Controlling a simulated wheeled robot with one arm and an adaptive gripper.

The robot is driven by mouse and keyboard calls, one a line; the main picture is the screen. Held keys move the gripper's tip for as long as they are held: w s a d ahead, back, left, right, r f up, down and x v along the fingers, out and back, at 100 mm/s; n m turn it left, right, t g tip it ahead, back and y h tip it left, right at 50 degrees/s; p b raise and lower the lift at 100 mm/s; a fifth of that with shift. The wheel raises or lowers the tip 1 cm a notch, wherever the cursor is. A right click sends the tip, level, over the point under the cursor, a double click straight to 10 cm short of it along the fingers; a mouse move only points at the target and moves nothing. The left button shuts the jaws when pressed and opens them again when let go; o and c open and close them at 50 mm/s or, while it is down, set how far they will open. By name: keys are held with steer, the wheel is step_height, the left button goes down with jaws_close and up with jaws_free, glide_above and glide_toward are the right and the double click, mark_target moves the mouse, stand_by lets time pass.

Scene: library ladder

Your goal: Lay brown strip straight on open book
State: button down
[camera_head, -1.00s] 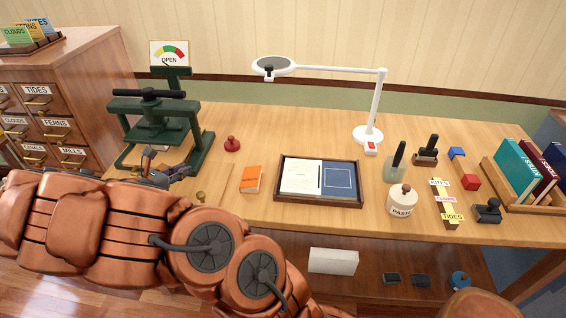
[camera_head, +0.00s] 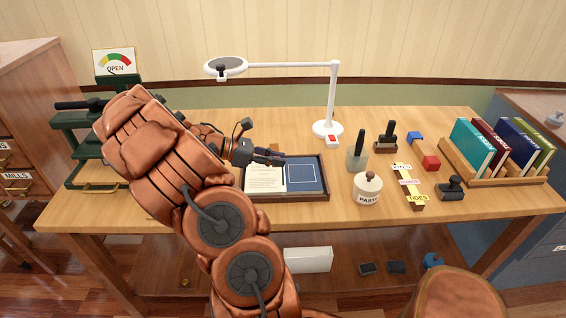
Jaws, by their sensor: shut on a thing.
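The open book (camera_head: 306,174) lies in a dark wooden tray (camera_head: 286,198) at the middle of the table. A pale page is on its left and a blue page with a white outline on its right. My gripper (camera_head: 274,158) is over the tray's back edge, near the top middle of the book. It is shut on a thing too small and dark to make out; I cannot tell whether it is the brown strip.
A white magnifier lamp (camera_head: 327,128) stands behind the book. The paste pot (camera_head: 367,190), upright-handled tools (camera_head: 357,158) and a stamp (camera_head: 451,189) stand right. A book rack (camera_head: 490,176) fills the right end. The green press (camera_head: 75,145) is left, partly behind my arm.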

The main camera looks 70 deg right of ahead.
mark_target(282, 185)
steer(key=shift+s+d+m+y, duration=0.15)
steer(key=shift+s+m+y, duration=0.3)
steer(key=shift+s, duration=0.65)
steer(key=shift+f+b, duration=1.65)
steer(key=shift+f, duration=1.7)
steer(key=shift+w, duration=0.15)
steer(key=c, duration=1.1)
jaws_free()
steer(key=shift+o, duration=0.3)
